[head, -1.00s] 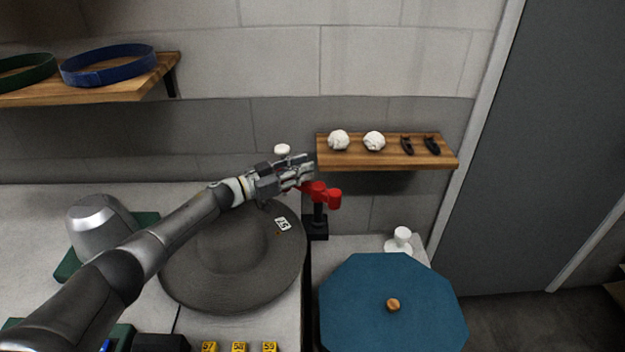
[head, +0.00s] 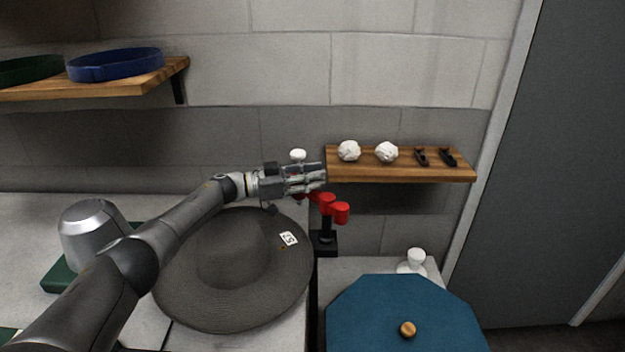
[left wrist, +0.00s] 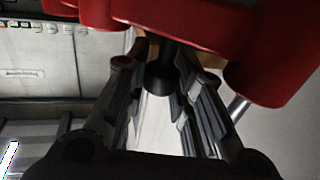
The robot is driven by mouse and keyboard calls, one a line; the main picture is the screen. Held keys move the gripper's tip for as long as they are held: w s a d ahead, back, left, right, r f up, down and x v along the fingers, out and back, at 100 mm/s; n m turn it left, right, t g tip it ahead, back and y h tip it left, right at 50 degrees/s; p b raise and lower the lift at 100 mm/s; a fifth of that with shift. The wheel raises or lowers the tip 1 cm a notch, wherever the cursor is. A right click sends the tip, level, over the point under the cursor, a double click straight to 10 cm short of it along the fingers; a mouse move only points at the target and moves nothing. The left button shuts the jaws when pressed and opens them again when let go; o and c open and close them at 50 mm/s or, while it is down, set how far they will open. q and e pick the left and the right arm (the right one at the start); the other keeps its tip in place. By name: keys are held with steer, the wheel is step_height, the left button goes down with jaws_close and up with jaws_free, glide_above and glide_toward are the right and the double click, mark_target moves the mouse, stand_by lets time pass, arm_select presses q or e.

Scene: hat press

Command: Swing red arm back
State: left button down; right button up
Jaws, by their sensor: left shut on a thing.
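The red arm (head: 341,213) sits on a black upright stand (head: 325,241) beside the grey hat (head: 190,300). Its rounded red end shows to the right of my left gripper (head: 316,179), and the gripper hides much of the rest. In the left wrist view, red parts of the arm (left wrist: 285,60) fill the top. There the left gripper's fingers (left wrist: 158,85) are closed around a dark rounded piece under the red arm. The wide-brimmed hat with a white tag (head: 288,238) lies below my left arm. My right gripper is in neither view.
A wooden shelf (head: 400,174) with two white balls (head: 386,152) and two black pieces is close behind the gripper. A white knob (head: 298,155) is just above it. A blue octagonal top (head: 400,312) stands at the front right, with a white knobbed piece (head: 415,259) behind it.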

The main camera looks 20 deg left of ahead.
arm_select(q)
steer(key=c, duration=1.5)
jaws_free()
steer(key=shift+d, duration=0.1)
step_height(320, 180, up, 10)
steer(key=shift+f, duration=0.1)
